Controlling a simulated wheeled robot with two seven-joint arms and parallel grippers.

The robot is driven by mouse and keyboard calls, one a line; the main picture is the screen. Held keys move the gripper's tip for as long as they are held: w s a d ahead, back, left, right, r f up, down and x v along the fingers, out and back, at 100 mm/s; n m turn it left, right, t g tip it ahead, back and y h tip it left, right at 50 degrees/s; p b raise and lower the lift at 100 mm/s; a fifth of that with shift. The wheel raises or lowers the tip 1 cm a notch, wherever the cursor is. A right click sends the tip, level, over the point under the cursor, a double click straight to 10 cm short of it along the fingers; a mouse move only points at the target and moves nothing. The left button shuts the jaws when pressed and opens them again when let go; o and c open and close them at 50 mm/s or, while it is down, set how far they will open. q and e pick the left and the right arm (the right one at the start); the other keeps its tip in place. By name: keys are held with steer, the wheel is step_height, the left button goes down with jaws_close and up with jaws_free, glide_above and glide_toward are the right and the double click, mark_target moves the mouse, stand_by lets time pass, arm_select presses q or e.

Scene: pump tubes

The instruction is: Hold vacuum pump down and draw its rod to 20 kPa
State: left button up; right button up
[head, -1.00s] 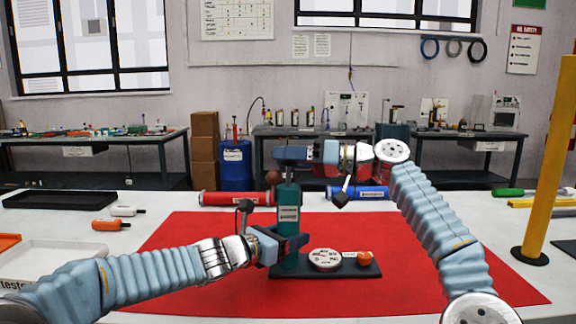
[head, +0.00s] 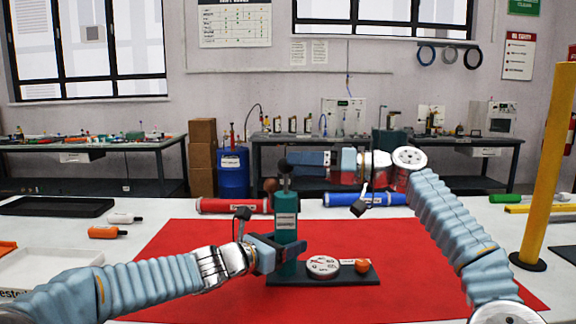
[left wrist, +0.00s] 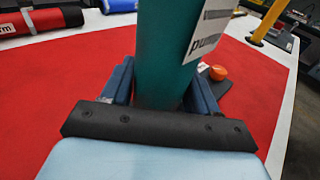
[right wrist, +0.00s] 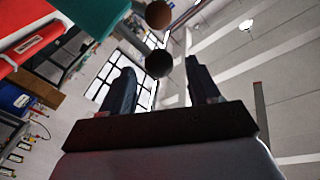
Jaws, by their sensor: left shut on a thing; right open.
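The vacuum pump is an upright teal cylinder (head: 286,222) on a dark base plate (head: 330,279). A white gauge (head: 323,266) and an orange knob (head: 361,266) sit on the plate; the gauge reading is too small to tell. A short rod with a black ball (head: 284,165) stands above the cylinder top. My left gripper (head: 284,252) is shut around the lower teal cylinder (left wrist: 168,50). My right gripper (head: 296,158) is open and empty, pointing left at ball height. In the right wrist view the black ball (right wrist: 159,64) appears between the fingertips, apart from them.
A brown ball (head: 270,185) shows just left of the pump top. A red tube (head: 233,206) and a blue tube (head: 366,199) lie behind on the white table. A yellow post (head: 548,165) stands at right. The red mat (head: 200,240) is clear around the pump.

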steer(key=v, duration=0.8)
steer(key=shift+d, duration=0.1)
arm_select(q)
steer(key=o, duration=1.3)
